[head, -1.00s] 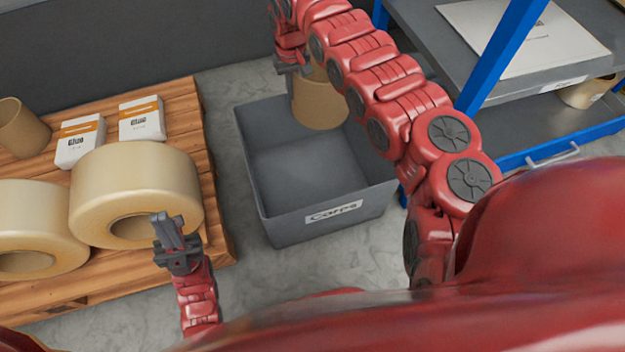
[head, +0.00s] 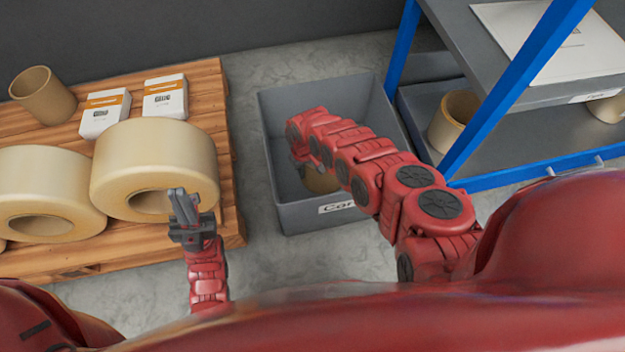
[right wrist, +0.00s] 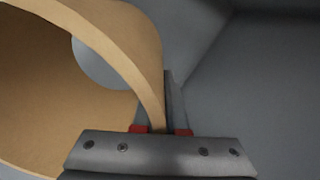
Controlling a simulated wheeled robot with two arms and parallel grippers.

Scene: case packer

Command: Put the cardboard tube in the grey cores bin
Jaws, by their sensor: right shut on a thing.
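The cardboard tube (head: 320,181) is inside the grey cores bin (head: 285,100), largely hidden behind my right arm in the head view. In the right wrist view the tube (right wrist: 135,45) fills the upper left, and my right gripper (right wrist: 162,125) is shut on its wall. Grey bin walls (right wrist: 265,85) surround it in that view. I cannot tell whether the tube touches the bin floor. My left gripper (head: 182,205) is in front of a large tape roll, its fingers close together and empty as far as I see.
A wooden pallet (head: 225,150) at left carries large tape rolls (head: 160,165), two glue boxes (head: 165,97) and another cardboard tube (head: 42,95). A blue-framed shelf (head: 520,165) stands right of the bin, with more tubes (head: 455,115) on it. Bare floor lies between pallet and bin.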

